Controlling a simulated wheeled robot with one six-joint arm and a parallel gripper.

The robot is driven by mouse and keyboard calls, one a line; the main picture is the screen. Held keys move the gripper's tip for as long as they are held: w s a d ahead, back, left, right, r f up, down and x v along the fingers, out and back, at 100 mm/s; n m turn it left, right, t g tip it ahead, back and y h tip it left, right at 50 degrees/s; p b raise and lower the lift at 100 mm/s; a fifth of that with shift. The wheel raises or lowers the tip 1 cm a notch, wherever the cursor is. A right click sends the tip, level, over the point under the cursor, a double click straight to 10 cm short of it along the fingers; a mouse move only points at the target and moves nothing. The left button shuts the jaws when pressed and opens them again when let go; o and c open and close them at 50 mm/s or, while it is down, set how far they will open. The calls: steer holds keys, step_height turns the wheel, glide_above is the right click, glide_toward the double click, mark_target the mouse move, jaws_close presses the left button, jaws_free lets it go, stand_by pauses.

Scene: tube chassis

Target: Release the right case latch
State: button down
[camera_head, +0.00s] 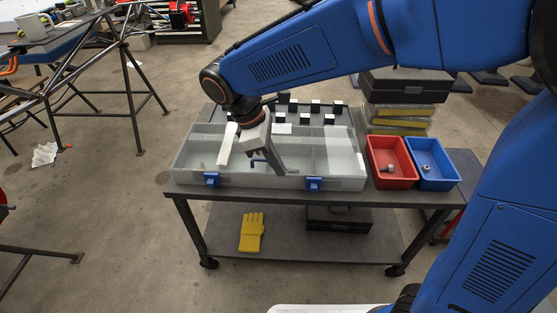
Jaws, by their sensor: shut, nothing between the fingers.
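The case (345,180) is a wide, shallow, see-through grey box on top of the cart, with compartments visible inside. Two blue latches sit on its front face: the right latch (313,184) and the left latch (212,179). My gripper (279,170) is shut and empty, pointing down over the middle of the case. Its tips appear left of and slightly behind the right latch, apart from it. Whether the tips touch the case's top cannot be told. My gripper and wrist hide part of the case's middle. Both latches are in clear view; their exact position, fastened or loose, is too small to tell.
A red bin (391,178) and a blue bin (427,177), each holding small parts, stand right of the case. Stacked cases (404,88) rise behind them. Small dark blocks (330,119) stand behind the case. A yellow glove (252,232) lies on the cart's lower shelf (300,257).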

mark_target(315, 186)
steer(key=x, duration=0.6)
steer(key=shift+d, duration=0.1)
steer(key=shift+d+f, duration=0.1)
steer(key=shift+d, duration=1.05)
steer(key=shift+s+d, duration=0.1)
steer(key=shift+d, duration=0.75)
steer(key=shift+s+d, duration=0.1)
steer(key=shift+d, duration=1.85)
